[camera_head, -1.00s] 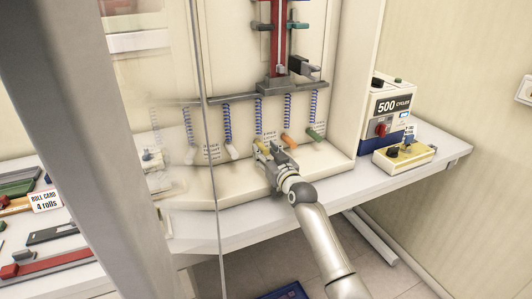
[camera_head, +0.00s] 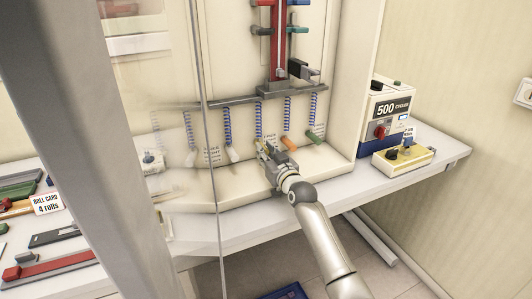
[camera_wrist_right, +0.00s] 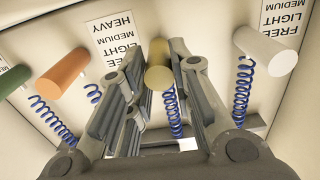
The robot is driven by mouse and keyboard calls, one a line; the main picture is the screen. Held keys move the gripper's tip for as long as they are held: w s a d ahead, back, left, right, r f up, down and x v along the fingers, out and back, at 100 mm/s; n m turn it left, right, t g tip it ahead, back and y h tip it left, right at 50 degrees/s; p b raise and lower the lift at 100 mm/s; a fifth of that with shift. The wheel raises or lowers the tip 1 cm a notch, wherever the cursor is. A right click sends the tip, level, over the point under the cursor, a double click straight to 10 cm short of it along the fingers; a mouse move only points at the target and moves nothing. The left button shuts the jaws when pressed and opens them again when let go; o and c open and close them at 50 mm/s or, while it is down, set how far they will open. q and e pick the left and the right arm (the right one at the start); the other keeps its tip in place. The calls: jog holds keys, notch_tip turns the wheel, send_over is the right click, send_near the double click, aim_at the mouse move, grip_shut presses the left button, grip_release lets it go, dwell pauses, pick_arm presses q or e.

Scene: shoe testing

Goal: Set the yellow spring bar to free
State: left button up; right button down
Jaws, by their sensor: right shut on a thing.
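The yellow spring bar (camera_wrist_right: 158,75) sticks out of the cream panel between the fingers of my right gripper (camera_wrist_right: 158,92) in the right wrist view. The fingers are shut on it. In the head view my right gripper (camera_head: 265,153) reaches the row of bars at the foot of the machine and mostly hides the yellow bar. A blue spring (camera_head: 258,122) hangs above it. A label (camera_wrist_right: 120,40) beside the bar shows upside down in the wrist view, reading HEAVY, MEDIUM, LIGHT, its end partly covered by the gripper. My left gripper is not in view.
An orange bar (camera_head: 288,143) and a green bar (camera_head: 313,137) are close on the right, a white bar (camera_head: 233,154) on the left. A 500 CYCLES counter box (camera_head: 392,107) and a yellow control box (camera_head: 403,160) stand at the right. A thin upright post (camera_head: 207,120) is at left.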

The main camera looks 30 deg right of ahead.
jog(key=shift+r, duration=0.65)
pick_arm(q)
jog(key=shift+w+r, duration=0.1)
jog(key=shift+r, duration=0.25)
pick_arm(e)
jog(key=c, duration=1.3)
grip_release()
jog(key=shift+f, duration=0.1)
jog(key=shift+s+f, duration=0.1)
jog(key=shift+s, duration=0.4)
jog(key=s, duration=1.1)
jog(key=shift+a, duration=0.35)
